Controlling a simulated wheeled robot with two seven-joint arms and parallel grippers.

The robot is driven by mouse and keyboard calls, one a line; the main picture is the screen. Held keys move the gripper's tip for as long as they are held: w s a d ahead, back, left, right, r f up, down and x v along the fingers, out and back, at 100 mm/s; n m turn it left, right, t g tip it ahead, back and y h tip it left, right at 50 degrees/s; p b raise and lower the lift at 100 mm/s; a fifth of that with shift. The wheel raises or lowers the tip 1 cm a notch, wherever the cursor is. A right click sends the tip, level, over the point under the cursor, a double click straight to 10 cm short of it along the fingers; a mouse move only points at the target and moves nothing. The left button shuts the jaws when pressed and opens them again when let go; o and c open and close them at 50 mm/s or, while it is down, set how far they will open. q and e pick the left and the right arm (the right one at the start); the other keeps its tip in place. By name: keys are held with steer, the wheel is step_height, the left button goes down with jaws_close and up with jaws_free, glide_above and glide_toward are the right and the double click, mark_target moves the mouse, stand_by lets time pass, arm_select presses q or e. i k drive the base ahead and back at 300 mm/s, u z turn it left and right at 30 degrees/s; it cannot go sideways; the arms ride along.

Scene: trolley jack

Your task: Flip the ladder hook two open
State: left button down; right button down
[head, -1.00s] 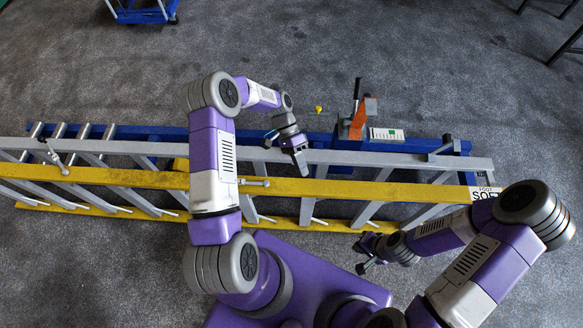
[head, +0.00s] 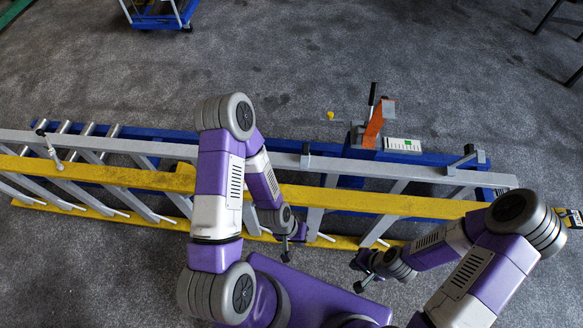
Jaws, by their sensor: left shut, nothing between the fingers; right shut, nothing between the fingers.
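A long ladder with a yellow rail (head: 365,200) and a grey rail (head: 240,147) lies across the view. One hook-like fitting with a dark tip (head: 49,146) stands up at its left end. A small grey fitting (head: 305,156) sits on the grey rail near the middle, and a grey and dark fitting (head: 466,157) sits towards the right end. I cannot tell which is hook two. My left gripper (head: 285,252) is shut and empty over the near yellow rail, apart from these fittings. My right gripper (head: 359,277) is shut and empty on the near side of the ladder.
A blue frame (head: 440,159) with an orange upright (head: 374,124) and a white-and-green box (head: 403,144) lies behind the ladder. A small yellow object (head: 331,115) is on the floor. A blue trolley (head: 157,21) stands at the back left. The grey floor (head: 450,70) beyond is mostly clear.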

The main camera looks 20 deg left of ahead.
mark_target(305, 157)
steer(key=u, duration=1.85)
steer(key=k, duration=0.85)
steer(key=z, duration=1.2)
steer(key=i, duration=0.5)
